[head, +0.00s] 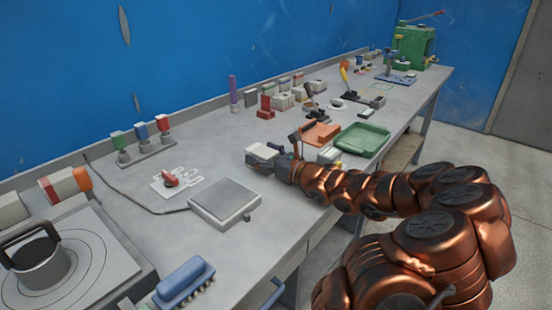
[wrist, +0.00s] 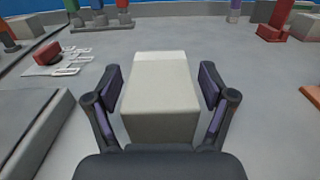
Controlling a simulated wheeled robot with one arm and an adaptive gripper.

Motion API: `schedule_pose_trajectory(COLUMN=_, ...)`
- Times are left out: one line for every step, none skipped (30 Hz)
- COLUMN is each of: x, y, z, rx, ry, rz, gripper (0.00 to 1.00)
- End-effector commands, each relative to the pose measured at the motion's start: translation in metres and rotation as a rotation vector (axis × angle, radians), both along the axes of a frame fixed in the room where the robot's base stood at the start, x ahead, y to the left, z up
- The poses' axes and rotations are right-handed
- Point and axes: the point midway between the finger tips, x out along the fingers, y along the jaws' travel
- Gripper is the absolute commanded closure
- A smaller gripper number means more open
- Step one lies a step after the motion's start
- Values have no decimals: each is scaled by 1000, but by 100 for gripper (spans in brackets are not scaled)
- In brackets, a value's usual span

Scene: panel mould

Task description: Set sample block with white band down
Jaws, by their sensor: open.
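The sample block (wrist: 160,100) is pale grey with a whiter band across its far end, in the wrist view. My gripper (wrist: 161,86) is open, with one finger on each side of the block and a narrow gap at each side. In the head view the block (head: 262,153) shows at the end of my copper-coloured arm, and my gripper (head: 283,162) is partly hidden by the wrist. The block's near lower edge is hidden by the gripper's palm in the wrist view.
A flat grey plate device (head: 225,200) stands left of the block. An orange tray (head: 320,133) and a green tray (head: 362,139) lie to the right. Bare bench lies behind the block.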

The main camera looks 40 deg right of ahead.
Motion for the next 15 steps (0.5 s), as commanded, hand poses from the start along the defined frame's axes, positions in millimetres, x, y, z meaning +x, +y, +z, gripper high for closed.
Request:
schedule_pose_trajectory(x=0, y=4, z=-21, rx=2, ry=47, rz=9, gripper=18)
schedule_pose_trajectory(x=0, y=5, z=-17, rx=2, ry=47, rz=9, gripper=18)
schedule_pose_trajectory(x=-2, y=3, z=-17, rx=5, ry=45, rz=7, gripper=18)
schedule_pose_trajectory(x=-5, y=2, z=-18, rx=5, ry=44, rz=6, gripper=18)
schedule_pose_trajectory(x=-8, y=0, z=-18, rx=5, ry=43, rz=5, gripper=18)
schedule_pose_trajectory(x=-13, y=-1, z=-17, rx=5, ry=43, rz=3, gripper=18)
schedule_pose_trajectory(x=-16, y=-2, z=-16, rx=6, ry=42, rz=2, gripper=18)
schedule_pose_trajectory(x=-19, y=-3, z=-16, rx=5, ry=42, rz=2, gripper=18)
schedule_pose_trajectory(x=-24, y=-5, z=-16, rx=5, ry=41, rz=0, gripper=18)
schedule_pose_trajectory(x=-27, y=-6, z=-15, rx=6, ry=41, rz=-1, gripper=18)
schedule_pose_trajectory(x=-31, y=-7, z=-15, rx=5, ry=41, rz=-1, gripper=18)
schedule_pose_trajectory(x=-35, y=-9, z=-14, rx=5, ry=41, rz=-3, gripper=18)
schedule_pose_trajectory(x=-39, y=-10, z=-14, rx=4, ry=41, rz=-5, gripper=18)
schedule_pose_trajectory(x=-42, y=-12, z=-14, rx=3, ry=40, rz=-7, gripper=18)
schedule_pose_trajectory(x=-46, y=-14, z=-13, rx=2, ry=40, rz=-8, gripper=18)
